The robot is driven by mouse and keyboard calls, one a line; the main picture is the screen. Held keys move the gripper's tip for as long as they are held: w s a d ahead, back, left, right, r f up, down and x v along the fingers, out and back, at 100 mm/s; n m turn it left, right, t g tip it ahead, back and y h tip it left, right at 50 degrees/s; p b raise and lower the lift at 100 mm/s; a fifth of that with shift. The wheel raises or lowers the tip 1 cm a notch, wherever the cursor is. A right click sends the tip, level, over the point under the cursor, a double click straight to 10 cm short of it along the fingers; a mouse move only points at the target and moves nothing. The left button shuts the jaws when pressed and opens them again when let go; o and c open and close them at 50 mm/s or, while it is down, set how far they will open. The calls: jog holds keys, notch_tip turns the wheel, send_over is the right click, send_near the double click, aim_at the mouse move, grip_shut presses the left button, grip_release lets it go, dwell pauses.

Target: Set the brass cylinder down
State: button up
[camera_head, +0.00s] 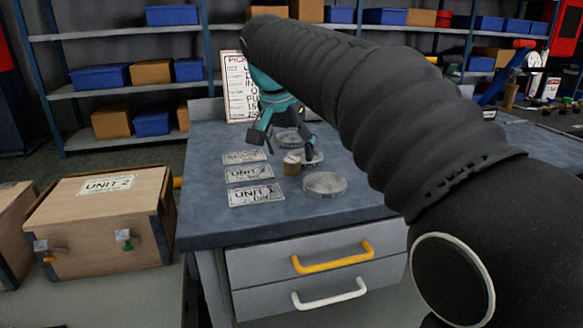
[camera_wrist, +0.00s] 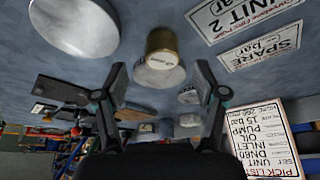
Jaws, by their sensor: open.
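The brass cylinder (camera_head: 291,167) is upright on the blue-grey bench top, right of the UNIT 2 label (camera_head: 249,174). A pale round disc (camera_head: 314,158) is close behind it; I cannot tell whether the cylinder rests on its edge or beside it. In the wrist view, the brass cylinder (camera_wrist: 162,43) appears just beyond the fingertips, its pale marked end toward me. My teal gripper (camera_head: 281,141) is open, its fingers apart and empty. In the wrist view, my gripper (camera_wrist: 160,75) has a dark finger on each side, clear of the cylinder.
A larger grey disc (camera_head: 325,184) lies in front, and another disc (camera_head: 289,137) behind. SPARE (camera_head: 244,157) and UNIT 1 (camera_head: 255,195) labels lie left. A pick-list board (camera_head: 238,90) stands at the back. A wooden UNIT 2 crate (camera_head: 98,220) is left of the bench.

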aim_at(292, 159)
jog(key=shift+x, duration=1.8)
jog(key=shift+a, duration=0.2)
grip_shut()
jog(key=shift+r, duration=0.15)
notch_tip(292, 159, up, 4)
jog(key=shift+r+p, duration=0.2)
jog(key=shift+p, duration=0.2)
jog(key=s+d+r, duration=0.2)
jog(key=d+r, duration=0.4)
jog(key=d, duration=0.5)
jog(key=shift+s+d+r, duration=0.15)
jog(key=shift+s+d, duration=0.1)
